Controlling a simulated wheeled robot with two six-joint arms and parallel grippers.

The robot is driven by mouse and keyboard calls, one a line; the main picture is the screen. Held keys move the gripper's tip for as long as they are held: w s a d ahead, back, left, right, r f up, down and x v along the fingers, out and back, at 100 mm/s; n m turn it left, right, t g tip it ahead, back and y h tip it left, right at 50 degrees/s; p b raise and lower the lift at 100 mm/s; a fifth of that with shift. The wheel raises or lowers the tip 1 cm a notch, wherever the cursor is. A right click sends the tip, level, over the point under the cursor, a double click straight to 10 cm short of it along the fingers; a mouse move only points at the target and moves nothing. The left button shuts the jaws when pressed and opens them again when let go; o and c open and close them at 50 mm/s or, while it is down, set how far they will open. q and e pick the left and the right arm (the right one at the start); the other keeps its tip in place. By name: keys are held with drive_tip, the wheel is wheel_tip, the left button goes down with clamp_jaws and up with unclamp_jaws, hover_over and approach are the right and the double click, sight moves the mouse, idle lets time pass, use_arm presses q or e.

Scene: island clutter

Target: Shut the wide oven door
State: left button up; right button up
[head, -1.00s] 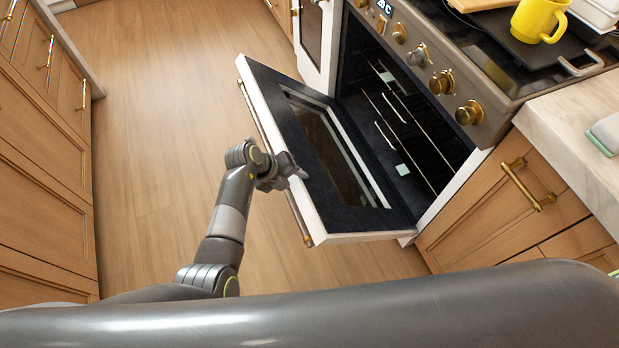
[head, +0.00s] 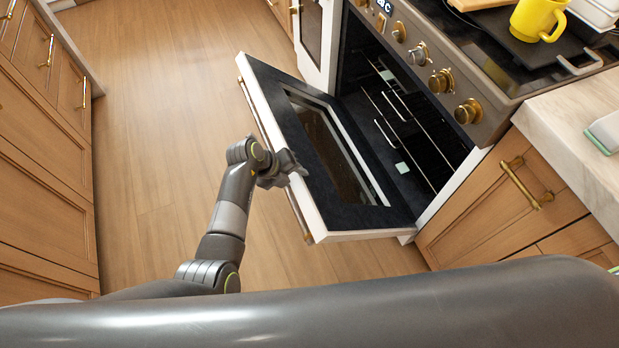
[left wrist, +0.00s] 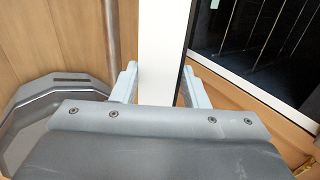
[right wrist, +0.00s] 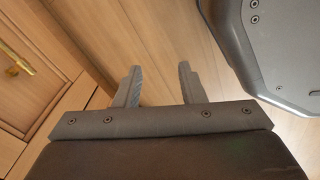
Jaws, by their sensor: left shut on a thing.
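The wide oven door (head: 312,222) hangs partly open, tilted down and out from the dark oven opening (head: 400,110). It has a white edge, a dark inner face with a window, and a brass bar handle (head: 262,128) on its outer side. My left gripper (head: 296,170) is at the door's free edge. In the left wrist view its fingers (left wrist: 160,88) stand on either side of the white door edge (left wrist: 162,45), shut on it, with the handle bar to the left. My right gripper (right wrist: 158,82) is open and empty over the wooden floor; the head view does not show it.
Wooden cabinets line the left (head: 45,190) and a drawer cabinet (head: 515,205) stands right of the oven. The hob above holds a yellow mug (head: 537,20). Brass knobs (head: 440,82) run along the oven's front. The floor (head: 160,130) left of the door is clear.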

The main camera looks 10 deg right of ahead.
use_arm(q)
drive_tip(key=shift+w+d+r+p, duration=0.3)
drive_tip(key=shift+d+r, duration=0.2)
drive_tip(key=shift+r, duration=0.15)
drive_tip(key=d+r+p, duration=0.1)
drive_tip(key=r+p, duration=0.1)
drive_tip(key=p, duration=0.3)
drive_tip(key=shift+w+d+y, duration=0.15)
drive_tip(key=shift+d+y, duration=0.15)
drive_tip(key=shift+d, duration=0.05)
drive_tip(key=d+p, duration=0.1)
drive_tip(key=p, duration=0.1)
drive_tip(key=d+r+p, duration=0.1)
drive_tip(key=p, duration=0.2)
drive_tip(key=shift+w+d, duration=0.1)
drive_tip(key=shift+w, duration=0.05)
drive_tip(key=shift+g+y, duration=0.3)
drive_tip(key=o, duration=1)
drive_tip(key=shift+o, duration=0.2)
